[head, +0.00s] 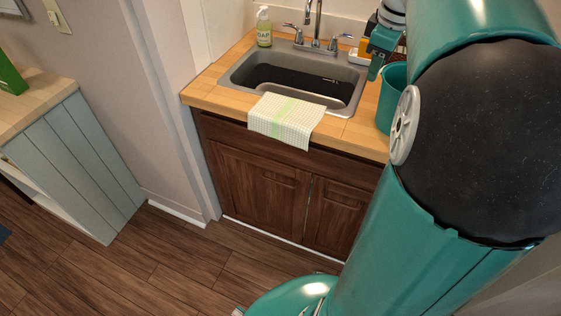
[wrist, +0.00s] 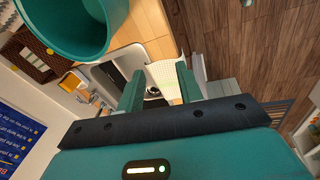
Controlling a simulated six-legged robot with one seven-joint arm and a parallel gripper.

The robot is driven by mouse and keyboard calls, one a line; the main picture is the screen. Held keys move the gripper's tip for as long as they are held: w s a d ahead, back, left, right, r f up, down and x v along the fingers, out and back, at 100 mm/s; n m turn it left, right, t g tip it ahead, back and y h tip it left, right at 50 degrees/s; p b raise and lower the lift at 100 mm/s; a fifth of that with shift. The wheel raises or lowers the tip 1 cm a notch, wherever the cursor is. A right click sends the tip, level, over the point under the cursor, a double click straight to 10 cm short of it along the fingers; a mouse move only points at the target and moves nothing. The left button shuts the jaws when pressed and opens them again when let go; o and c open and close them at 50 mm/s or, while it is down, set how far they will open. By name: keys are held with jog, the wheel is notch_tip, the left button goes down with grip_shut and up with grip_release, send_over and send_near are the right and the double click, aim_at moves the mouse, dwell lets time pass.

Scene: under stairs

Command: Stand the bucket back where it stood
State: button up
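The teal bucket (head: 388,108) appears to stand upright on the right part of the wooden counter, beside the sink, partly hidden behind my arm. In the wrist view the bucket (wrist: 64,48) is at the upper left, its round mouth visible, with small yellow spots at the rim. My gripper (head: 376,68) is above the counter, just behind and left of the bucket's rim in the head view. In the wrist view my gripper's fingers (wrist: 160,84) are spread apart with nothing between them. The bucket lies outside them, to the left.
A steel sink (head: 242,77) is set in the counter (head: 205,92), with a faucet (head: 316,42) behind and a soap bottle (head: 264,28) at back left. A checked towel (head: 286,118) hangs over the front edge. A side cabinet (head: 80,150) stands left. The wood floor (head: 165,255) between is clear.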

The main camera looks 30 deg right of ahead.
jog(key=s+a+f+m+t, duration=0.1)
jog(key=s+a+m, duration=0.1)
jog(key=a, duration=0.7)
jog(key=s+a+f+m+t, duration=0.1)
jog(key=a, duration=0.9)
jog(key=s+a+f+m, duration=0.1)
jog(key=s+a+f, duration=0.2)
jog(key=s+a, duration=0.1)
jog(key=s+a+f+m+t+y, duration=0.1)
jog(key=s+a+f+m, duration=0.1)
jog(key=a, duration=0.4)
jog(key=shift+s+a+f, duration=0.2)
jog(key=shift+s+f, duration=0.55)
jog(key=shift+s, duration=0.15)
jog(key=shift+d+m, duration=0.15)
jog(key=shift+m, duration=0.15)
